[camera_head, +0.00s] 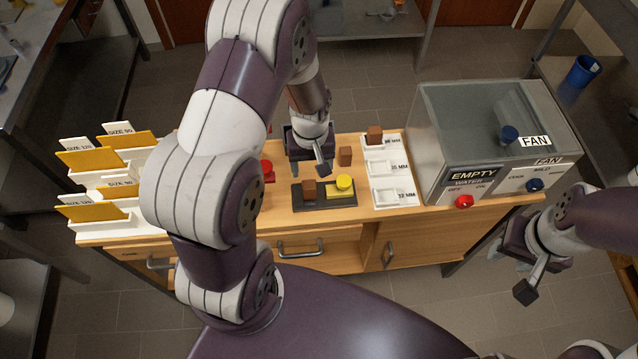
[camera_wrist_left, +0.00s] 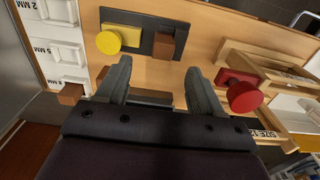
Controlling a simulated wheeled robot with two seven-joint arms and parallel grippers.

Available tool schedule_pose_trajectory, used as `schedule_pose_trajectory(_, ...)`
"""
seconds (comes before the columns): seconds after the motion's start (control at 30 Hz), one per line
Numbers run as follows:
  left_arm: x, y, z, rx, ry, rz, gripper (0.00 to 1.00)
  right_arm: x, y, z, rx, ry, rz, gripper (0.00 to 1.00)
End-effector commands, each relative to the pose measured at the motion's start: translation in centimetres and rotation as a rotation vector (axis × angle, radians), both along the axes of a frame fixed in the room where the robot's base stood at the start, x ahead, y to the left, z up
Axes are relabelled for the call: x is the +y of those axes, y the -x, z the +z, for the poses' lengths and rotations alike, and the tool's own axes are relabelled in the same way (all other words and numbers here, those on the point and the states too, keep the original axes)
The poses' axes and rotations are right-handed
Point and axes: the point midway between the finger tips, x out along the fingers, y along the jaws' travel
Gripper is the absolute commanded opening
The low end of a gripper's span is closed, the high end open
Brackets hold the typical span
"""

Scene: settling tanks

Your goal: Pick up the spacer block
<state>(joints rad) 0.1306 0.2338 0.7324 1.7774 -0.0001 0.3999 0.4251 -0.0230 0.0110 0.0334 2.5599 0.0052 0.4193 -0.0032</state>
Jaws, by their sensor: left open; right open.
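Three brown blocks show; I cannot tell which is the spacer block. One brown block (camera_head: 309,189) stands on a dark plate beside a yellow knob (camera_head: 344,183); it also shows ahead of the fingers in the left wrist view (camera_wrist_left: 164,46). Another brown block (camera_head: 345,156) stands on the bare bench. A third brown block (camera_head: 374,135) sits at the far slot of the white gauge card. My left gripper (camera_head: 310,167) is open and empty, just behind the dark plate and left of the bench block. My right gripper (camera_head: 513,272) is open and empty, off the bench's right front.
The white gauge card (camera_head: 405,180) lies right of the plate. A grey fan box (camera_head: 437,137) with a red knob (camera_head: 464,202) fills the bench's right end. A red knob (camera_head: 267,170) stands left of my left gripper. Labelled card holders (camera_head: 92,160) stand at the left end.

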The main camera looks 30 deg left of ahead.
Motion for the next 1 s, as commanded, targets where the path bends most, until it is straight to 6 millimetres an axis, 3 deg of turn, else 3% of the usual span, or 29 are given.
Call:
schedule_pose_trajectory(0.13,0.0,0.1,-3.3,0.004,0.000,-0.002,0.67,0.0,0.0,0.7,0.000,0.000,0.000,0.43)
schedule_pose_trajectory(0.37,0.2,0.0,-6.1,0.003,0.001,-0.003,0.67,0.0,0.0,1.8,0.000,0.000,0.000,0.43)
schedule_pose_trajectory(0.53,0.5,-0.2,-9.3,0.002,0.000,-0.005,0.67,0.0,0.0,2.8,0.000,0.000,0.000,0.43)
schedule_pose_trajectory(0.8,0.5,-0.3,-10.3,-0.002,0.000,-0.006,0.67,0.0,0.0,2.7,0.000,0.000,0.000,0.43)
schedule_pose_trajectory(0.83,0.5,-0.3,-10.3,-0.002,0.000,-0.006,0.64,0.0,0.0,2.7,0.000,0.000,0.000,0.43)
schedule_pose_trajectory(1.0,0.5,-0.3,-10.3,-0.002,0.000,-0.006,0.12,0.0,0.0,2.7,0.000,0.000,0.000,0.43)
